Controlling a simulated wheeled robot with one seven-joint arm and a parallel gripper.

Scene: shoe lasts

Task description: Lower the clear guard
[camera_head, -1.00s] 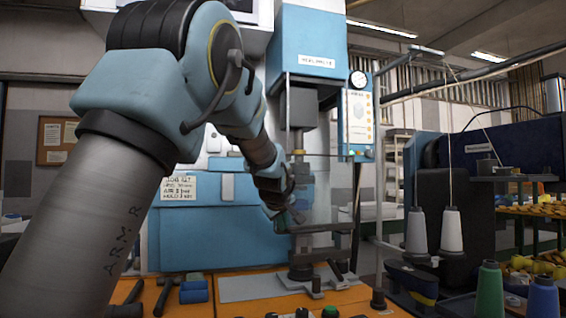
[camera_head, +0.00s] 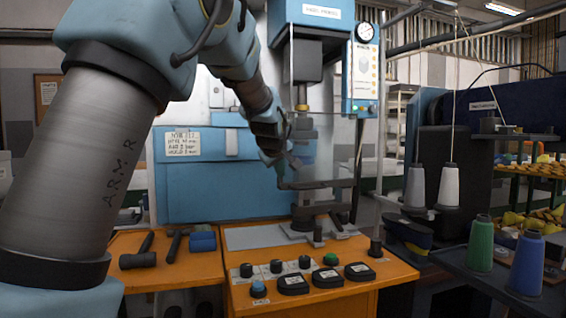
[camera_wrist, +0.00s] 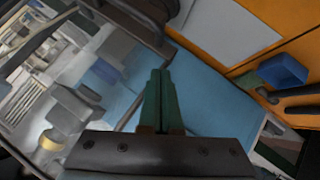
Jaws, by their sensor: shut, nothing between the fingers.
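The clear guard (camera_head: 328,163) looks like a faint see-through pane in front of the blue press, with a dark bar (camera_head: 318,185) along its lower edge. Its exact outline is hard to make out in the head view. In the wrist view a see-through pane with a dark edge (camera_wrist: 143,35) fills the left side, with press parts visible through it. My gripper (camera_head: 294,163) is in front of the press, just above the left end of the bar. In the wrist view its green fingers (camera_wrist: 160,85) are together and empty, near the pane's edge. I cannot tell whether they touch it.
The orange bench holds several knobs and dark buttons at its front (camera_head: 292,283). Thread cones (camera_head: 481,243) stand at right. A grey plate (camera_head: 255,237) lies bare before the press.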

